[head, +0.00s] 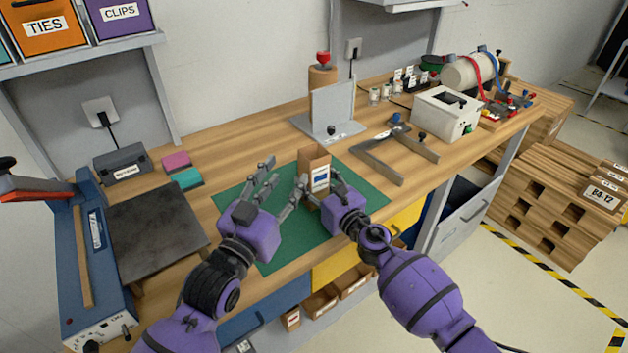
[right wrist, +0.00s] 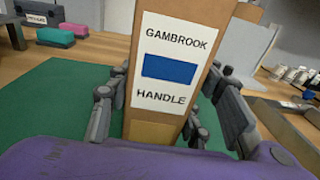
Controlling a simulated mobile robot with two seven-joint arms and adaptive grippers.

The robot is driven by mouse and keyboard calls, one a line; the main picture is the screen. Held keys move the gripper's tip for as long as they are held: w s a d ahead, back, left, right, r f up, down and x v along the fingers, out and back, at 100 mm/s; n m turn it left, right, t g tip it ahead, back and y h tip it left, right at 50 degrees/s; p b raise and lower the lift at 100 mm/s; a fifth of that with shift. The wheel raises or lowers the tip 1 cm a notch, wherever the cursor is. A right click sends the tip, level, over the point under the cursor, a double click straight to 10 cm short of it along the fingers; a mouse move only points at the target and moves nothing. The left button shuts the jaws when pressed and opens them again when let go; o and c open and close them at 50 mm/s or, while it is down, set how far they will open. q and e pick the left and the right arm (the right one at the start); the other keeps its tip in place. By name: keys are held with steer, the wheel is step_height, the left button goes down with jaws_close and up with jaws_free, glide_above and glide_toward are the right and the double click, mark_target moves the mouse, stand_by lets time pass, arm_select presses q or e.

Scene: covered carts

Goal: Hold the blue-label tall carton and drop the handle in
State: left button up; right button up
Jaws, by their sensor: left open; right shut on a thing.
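The blue-label tall carton (head: 320,172) stands upright on the green mat (head: 352,188), its top apparently open. Its white label reads "GAMBROOK HANDLE" around a blue block in the right wrist view (right wrist: 172,70). My right gripper (head: 322,188) is shut on the carton, with fingers on both sides of it; they also show in the right wrist view (right wrist: 165,115). My left gripper (head: 282,183) is open over the mat, just left of the carton, with nothing seen between its fingers. I cannot make out a loose handle in either view.
A blue sealer (head: 88,262) and dark plate (head: 155,228) lie left. Pink (head: 176,161) and teal (head: 186,179) blocks sit behind them. A grey upright plate (head: 333,108) and metal frame (head: 400,158) stand behind and right of the mat.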

steer(key=o, duration=1.2)
steer(key=shift+s, duration=0.1)
steer(key=v, duration=1.2)
